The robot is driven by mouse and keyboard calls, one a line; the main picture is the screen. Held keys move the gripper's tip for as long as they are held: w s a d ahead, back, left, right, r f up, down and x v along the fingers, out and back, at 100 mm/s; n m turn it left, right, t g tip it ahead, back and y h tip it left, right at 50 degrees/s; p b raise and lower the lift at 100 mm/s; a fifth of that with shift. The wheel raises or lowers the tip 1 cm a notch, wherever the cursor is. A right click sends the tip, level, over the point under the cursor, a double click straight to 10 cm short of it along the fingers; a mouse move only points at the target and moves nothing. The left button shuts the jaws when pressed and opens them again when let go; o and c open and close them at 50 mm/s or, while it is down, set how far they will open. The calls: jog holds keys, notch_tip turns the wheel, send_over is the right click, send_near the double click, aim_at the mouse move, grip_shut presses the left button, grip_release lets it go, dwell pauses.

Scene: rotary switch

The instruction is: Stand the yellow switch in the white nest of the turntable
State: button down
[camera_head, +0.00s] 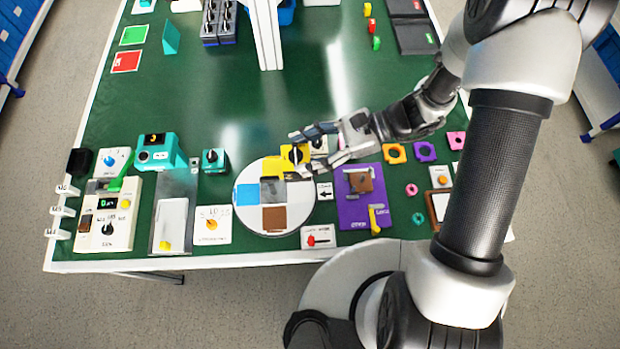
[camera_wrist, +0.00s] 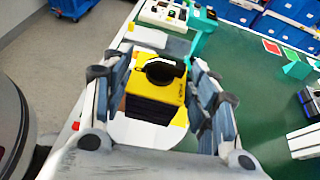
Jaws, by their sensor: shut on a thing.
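The yellow switch (camera_head: 288,163) with its black knob is between the fingers of my gripper (camera_head: 297,155), at the far right edge of the turntable. In the wrist view the yellow switch (camera_wrist: 174,92) sits between both fingers, knob facing the camera, with a dark lower part. My gripper is shut on it. The round white turntable (camera_head: 296,221) bears blue, brown, grey and yellow patches. Whether the switch touches the turntable cannot be told.
A teal switch (camera_head: 214,160) stands behind left. The green table behind is mostly clear.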

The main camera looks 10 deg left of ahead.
notch_tip(320, 180, down, 15)
jog(key=b, duration=0.3)
jog(key=shift+w+r, duration=0.1)
jog(key=shift+b, duration=0.3)
jog(key=shift+f, duration=0.25)
jog(key=c, duration=0.6)
grip_release()
jog(key=shift+r, duration=0.1)
